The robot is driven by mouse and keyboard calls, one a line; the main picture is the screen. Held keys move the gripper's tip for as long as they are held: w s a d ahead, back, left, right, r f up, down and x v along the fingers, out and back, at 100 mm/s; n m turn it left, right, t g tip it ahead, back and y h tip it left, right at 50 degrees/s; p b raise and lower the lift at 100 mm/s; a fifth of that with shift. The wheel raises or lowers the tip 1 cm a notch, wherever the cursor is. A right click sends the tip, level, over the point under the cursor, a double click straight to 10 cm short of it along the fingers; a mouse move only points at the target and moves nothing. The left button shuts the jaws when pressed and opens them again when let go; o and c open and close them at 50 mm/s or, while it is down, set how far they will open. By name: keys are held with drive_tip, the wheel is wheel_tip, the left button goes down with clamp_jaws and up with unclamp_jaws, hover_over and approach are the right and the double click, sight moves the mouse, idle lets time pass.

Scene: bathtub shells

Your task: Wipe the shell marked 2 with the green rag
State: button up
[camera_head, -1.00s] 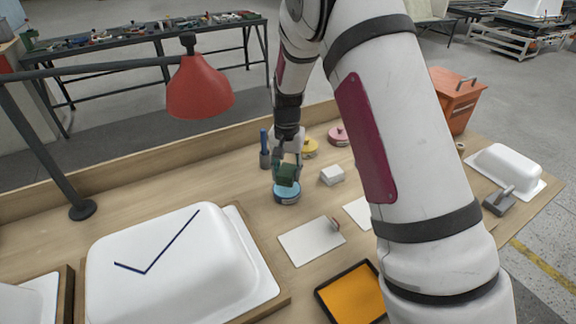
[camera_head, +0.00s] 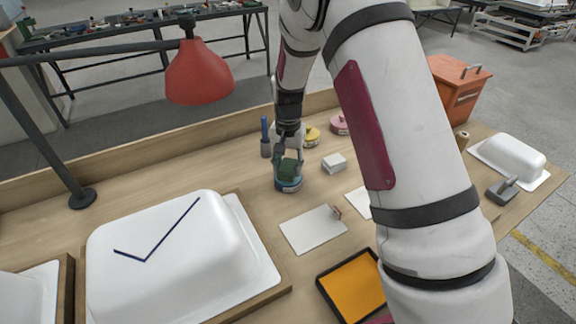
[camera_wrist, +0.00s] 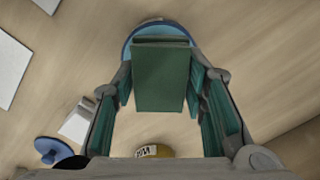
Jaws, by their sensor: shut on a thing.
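My gripper (camera_head: 288,157) is shut on the green rag (camera_head: 288,170), a folded dark green block. The rag is at the mouth of a round blue tin (camera_head: 288,186); I cannot tell how deep it sits. In the wrist view the rag (camera_wrist: 162,80) is between the fingers, with the blue tin (camera_wrist: 129,50) under it. A large white shell (camera_head: 165,235) with a dark blue tick-like line lies front left on a wooden frame. Part of another white shell (camera_head: 28,300) shows at the left edge. A third white shell (camera_head: 512,155) is far right. I can read no number 2.
A red lamp (camera_head: 199,78) overhangs the bench. Around the tin are a blue-handled tool in a cup (camera_head: 265,140), yellow tin (camera_head: 312,136), pink tin (camera_head: 339,124) and white block (camera_head: 334,163). A white sheet (camera_head: 310,232) and an orange tray (camera_head: 355,290) lie in front.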

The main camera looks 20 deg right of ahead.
sight(288, 165)
drive_tip(key=shift+f, duration=0.6)
idle(1.4)
drive_tip(key=shift+r+p, duration=1.05)
drive_tip(key=shift+r, duration=2.5)
drive_tip(key=s+f+n, duration=0.3)
drive_tip(key=s+n, duration=0.3)
drive_tip(key=s, duration=0.4)
drive_tip(key=shift+n, duration=0.3)
